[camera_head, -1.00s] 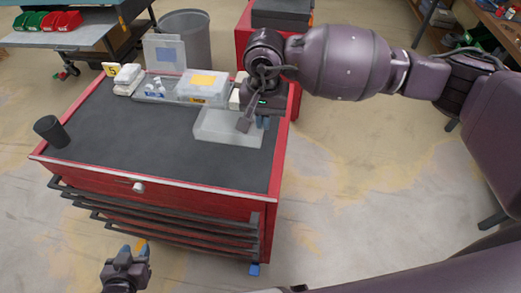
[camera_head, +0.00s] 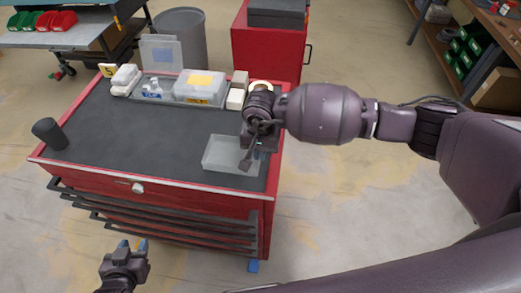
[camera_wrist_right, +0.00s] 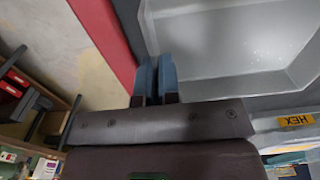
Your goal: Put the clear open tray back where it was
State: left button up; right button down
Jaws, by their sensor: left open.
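The clear open tray (camera_head: 225,152) is at the right front of the dark cart top in the head view. It seems low over or on the mat; I cannot tell if it touches. My right gripper (camera_head: 262,153) is at its right end, with its fingertips partly hidden by the wrist. In the right wrist view the tray (camera_wrist_right: 215,40) fills the upper right, and the blue fingers (camera_wrist_right: 157,75) are close together at its wall, shut on it. My left gripper (camera_head: 132,245) is open and empty in front of the cart.
Behind the tray, a grey tray (camera_head: 218,104) holds a lidded clear box (camera_head: 200,88) and small bottles. The middle of the mat is clear.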

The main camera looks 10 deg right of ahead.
jog(key=shift+f, duration=0.2)
jog(key=c, duration=1.3)
grip_release()
jog(key=shift+r, duration=0.1)
jog(key=shift+c, duration=0.2)
jog(key=shift+r, duration=0.2)
notch_tip(320, 180, up, 12)
jog(key=b, duration=0.1)
jog(key=shift+b, duration=0.35)
